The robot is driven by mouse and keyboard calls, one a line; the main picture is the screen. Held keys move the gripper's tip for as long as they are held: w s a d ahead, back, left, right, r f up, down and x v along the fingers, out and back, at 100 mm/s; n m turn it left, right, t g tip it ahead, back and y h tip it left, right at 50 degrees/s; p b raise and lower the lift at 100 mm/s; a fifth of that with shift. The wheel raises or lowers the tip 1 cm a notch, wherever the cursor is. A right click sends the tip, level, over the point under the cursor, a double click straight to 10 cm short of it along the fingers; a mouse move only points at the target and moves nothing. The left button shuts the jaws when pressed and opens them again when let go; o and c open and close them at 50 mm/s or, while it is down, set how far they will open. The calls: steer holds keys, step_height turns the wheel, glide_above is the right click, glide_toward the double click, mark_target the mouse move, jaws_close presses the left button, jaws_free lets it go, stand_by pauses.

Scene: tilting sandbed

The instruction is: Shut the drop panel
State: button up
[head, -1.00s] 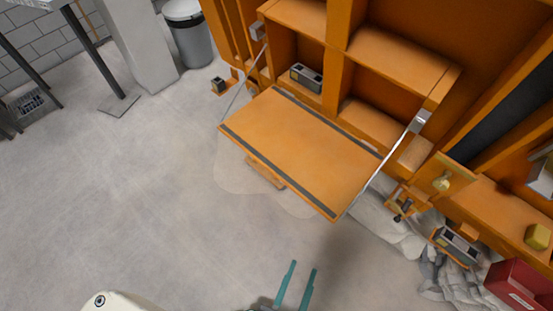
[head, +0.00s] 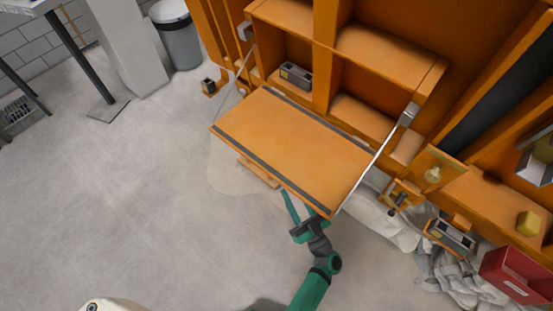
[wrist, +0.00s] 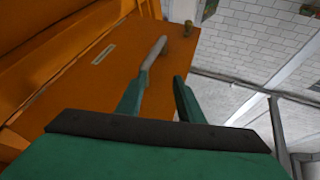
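The drop panel (head: 295,145) is an orange flap with dark strips along its long edges. It hangs open, about level, in front of the orange cabinet, with a metal stay at each side. My gripper (head: 303,203) is at the panel's front edge, toward its right end; one finger is partly hidden by the panel. In the wrist view the panel's orange face (wrist: 75,88) with a pale label lies just beyond my gripper (wrist: 170,58). I cannot tell whether either touches the panel.
The orange cabinet (head: 392,57) has open compartments, one holding a grey box (head: 296,75). At the right are a red bin (head: 515,274) and crumpled grey sheeting (head: 455,280) on the floor. A grey trash can (head: 178,38) stands at the back left.

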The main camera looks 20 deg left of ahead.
mark_target(276, 159)
steer(key=w+a+r+g, duration=0.1)
steer(key=w+a+g, duration=0.1)
steer(key=w+a, duration=0.1)
steer(key=w+a+r+n+g+y, duration=0.1)
steer(key=w+a+g, duration=0.1)
steer(key=w+a, duration=0.1)
steer(key=w+a+r+n+g+y, duration=0.1)
steer(key=w+a, duration=0.2)
steer(key=shift+a+g, duration=0.25)
steer(key=shift+g, duration=0.15)
jaws_close()
